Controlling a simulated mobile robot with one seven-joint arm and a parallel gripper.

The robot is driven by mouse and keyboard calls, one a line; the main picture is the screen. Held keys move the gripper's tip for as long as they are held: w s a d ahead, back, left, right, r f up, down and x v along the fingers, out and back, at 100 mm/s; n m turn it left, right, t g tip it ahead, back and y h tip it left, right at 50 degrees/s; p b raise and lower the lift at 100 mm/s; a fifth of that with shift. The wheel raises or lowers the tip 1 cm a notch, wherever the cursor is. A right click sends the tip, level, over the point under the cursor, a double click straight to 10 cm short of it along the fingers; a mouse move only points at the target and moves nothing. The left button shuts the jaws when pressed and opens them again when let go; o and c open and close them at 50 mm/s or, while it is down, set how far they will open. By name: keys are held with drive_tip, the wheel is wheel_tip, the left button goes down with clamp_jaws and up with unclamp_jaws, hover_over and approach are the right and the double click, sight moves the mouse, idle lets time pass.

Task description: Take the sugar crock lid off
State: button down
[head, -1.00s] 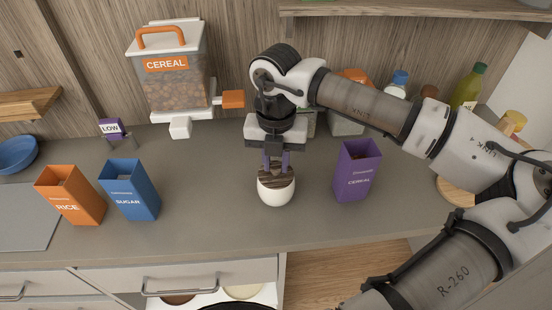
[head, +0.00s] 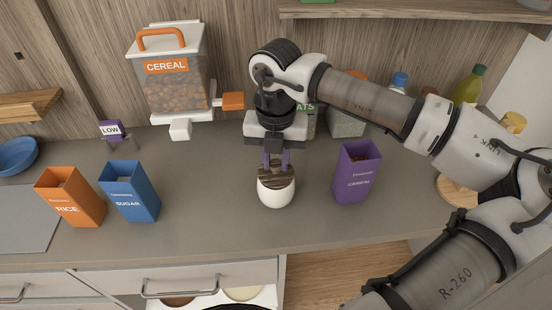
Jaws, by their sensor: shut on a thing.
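The sugar crock (head: 276,193) is a small white rounded pot standing on the counter in the middle of the head view. Its dark brown wood-grained lid (head: 268,179) sits on top. My gripper (head: 276,162) points down from above, its purple fingers shut on the lid, most likely at its knob, which the fingers hide. I see no clear gap between lid and crock.
A purple cereal box (head: 356,176) stands close on the right. A blue sugar box (head: 130,191) and an orange rice box (head: 70,196) stand on the left. A cereal dispenser (head: 173,85) is behind, with its orange handle reaching toward my arm. Counter (head: 215,225) in front is clear.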

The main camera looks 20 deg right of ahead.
sight(276, 163)
drive_tip(key=shift+r, duration=0.1)
idle(0.3)
drive_tip(key=shift+r+p, duration=0.65)
drive_tip(key=shift+r, duration=1.2)
